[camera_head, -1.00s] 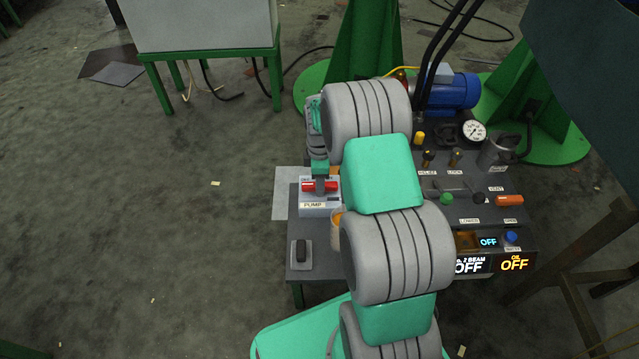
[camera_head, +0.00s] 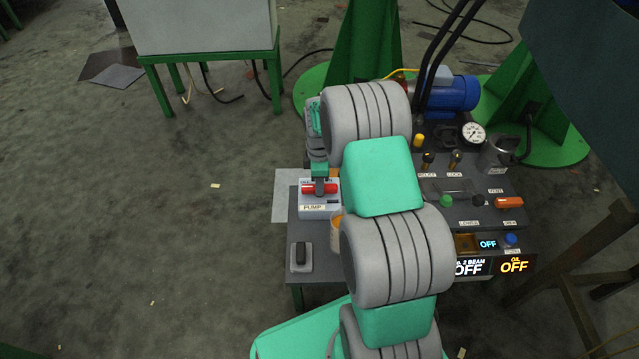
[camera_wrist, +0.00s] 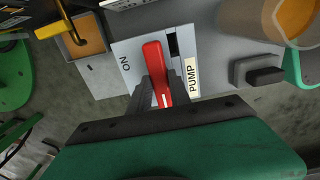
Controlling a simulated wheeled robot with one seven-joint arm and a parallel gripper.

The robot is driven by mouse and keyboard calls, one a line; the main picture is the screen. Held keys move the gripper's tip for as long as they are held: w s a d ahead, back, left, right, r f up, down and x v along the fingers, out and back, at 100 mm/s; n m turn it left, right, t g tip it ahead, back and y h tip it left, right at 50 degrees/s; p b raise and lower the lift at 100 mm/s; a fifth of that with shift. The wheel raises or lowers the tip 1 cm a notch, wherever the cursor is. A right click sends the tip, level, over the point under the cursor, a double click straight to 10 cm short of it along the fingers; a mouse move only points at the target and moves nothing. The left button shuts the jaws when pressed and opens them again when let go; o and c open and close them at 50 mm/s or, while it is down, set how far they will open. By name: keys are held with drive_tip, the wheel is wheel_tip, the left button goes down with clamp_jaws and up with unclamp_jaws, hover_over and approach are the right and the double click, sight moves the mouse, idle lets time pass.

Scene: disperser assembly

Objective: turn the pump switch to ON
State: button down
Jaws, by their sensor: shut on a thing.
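The pump switch is a red handle (camera_wrist: 155,70) on a light grey plate (camera_wrist: 128,48), with "ON" lettered to its left and a "PUMP" label to its right in the wrist view. In the head view the red handle (camera_head: 326,188) lies crosswise on the switch box above the "PUMP" label. My gripper (camera_wrist: 152,94) is shut on the red handle, with its dark fingers on either side of it. In the head view my gripper (camera_head: 319,184) reaches down to the switch, and the fingers partly hide the handle and the plate's upper lettering.
An orange-filled cup (camera_head: 337,230) stands right of the switch box, partly hidden by my arm. A black rocker (camera_head: 301,254) sits in front. Displays reading "OFF" (camera_head: 514,265), knobs, a gauge (camera_head: 473,133) and a blue motor (camera_head: 455,93) are to the right. Floor at left is mostly clear.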

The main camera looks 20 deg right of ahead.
drive_tip(key=m+p, duration=0.1)
drive_tip(key=m, duration=0.1)
drive_tip(key=m+p, duration=0.1)
drive_tip(key=shift+r+m+p, duration=0.2)
drive_tip(key=shift+m+p, duration=0.2)
drive_tip(key=m+p, duration=0.2)
drive_tip(key=m, duration=0.3)
drive_tip(key=shift+f, duration=0.1)
drive_tip(key=m+p, duration=0.2)
drive_tip(key=m, duration=0.3)
drive_tip(key=shift+m+p, duration=0.35)
drive_tip(key=shift+m, duration=1.65)
drive_tip(key=shift+f, duration=0.1)
drive_tip(key=c, duration=1.2)
unclamp_jaws()
